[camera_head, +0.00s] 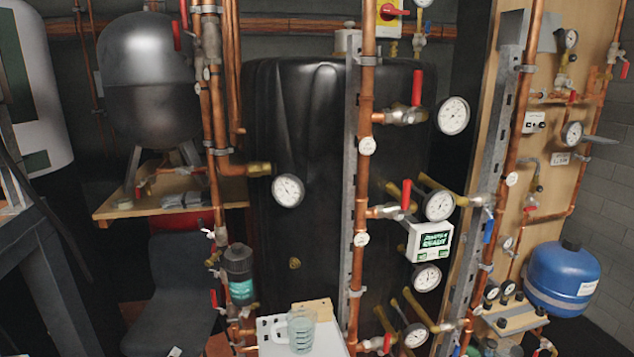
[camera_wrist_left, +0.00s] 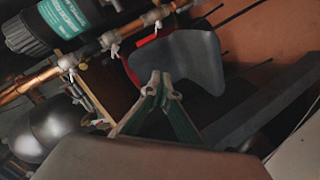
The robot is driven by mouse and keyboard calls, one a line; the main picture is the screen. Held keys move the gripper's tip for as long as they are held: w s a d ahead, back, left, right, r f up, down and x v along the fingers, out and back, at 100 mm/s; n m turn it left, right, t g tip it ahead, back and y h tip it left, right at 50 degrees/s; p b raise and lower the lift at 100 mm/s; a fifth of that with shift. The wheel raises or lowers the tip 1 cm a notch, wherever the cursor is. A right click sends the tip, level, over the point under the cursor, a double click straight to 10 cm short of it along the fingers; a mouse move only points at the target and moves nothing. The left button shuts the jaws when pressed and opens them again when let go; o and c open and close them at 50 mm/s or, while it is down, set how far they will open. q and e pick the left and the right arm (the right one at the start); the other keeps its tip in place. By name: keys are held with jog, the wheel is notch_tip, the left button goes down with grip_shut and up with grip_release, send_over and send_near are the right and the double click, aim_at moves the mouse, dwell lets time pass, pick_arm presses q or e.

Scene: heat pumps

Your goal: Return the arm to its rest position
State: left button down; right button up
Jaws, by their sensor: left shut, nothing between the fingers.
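My left gripper (camera_wrist_left: 160,82) shows in the left wrist view, with green fingers and pale tips. The tips meet with nothing held between them. Behind the tips is a grey chair (camera_wrist_left: 190,62), which also shows in the head view (camera_head: 178,293) at the lower left. I see no contact between fingers and chair. In the head view I cannot clearly make out the left gripper. My right gripper is in neither view.
Copper pipes (camera_head: 364,190) with gauges and red valves stand before a big black tank (camera_head: 300,130). A black cylinder with a teal label (camera_head: 238,262) hangs near the chair. A glass jug (camera_head: 301,330) stands on a white surface. A blue tank (camera_head: 562,277) is at right.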

pick_arm(q)
jog(key=s+d+f+m+g+h, duration=0.1)
jog(key=s+d+f+m, duration=0.35)
jog(key=s, duration=0.45)
jog(key=s+d+f+m+g+h, duration=0.1)
jog(key=s+d+f+m, duration=0.3)
jog(key=s, duration=0.6)
jog(key=s+d+r+m, duration=0.1)
jog(key=s+d+m, duration=0.2)
jog(key=s+d, duration=0.2)
jog(key=s+d+r+m+g+h, duration=0.1)
jog(key=s+d+m, duration=0.3)
jog(key=s, duration=0.8)
jog(key=shift+s+d+r+g, duration=0.15)
jog(key=shift+d+r+g, duration=0.15)
jog(key=shift+d+r, duration=0.25)
jog(key=shift+f, duration=0.1)
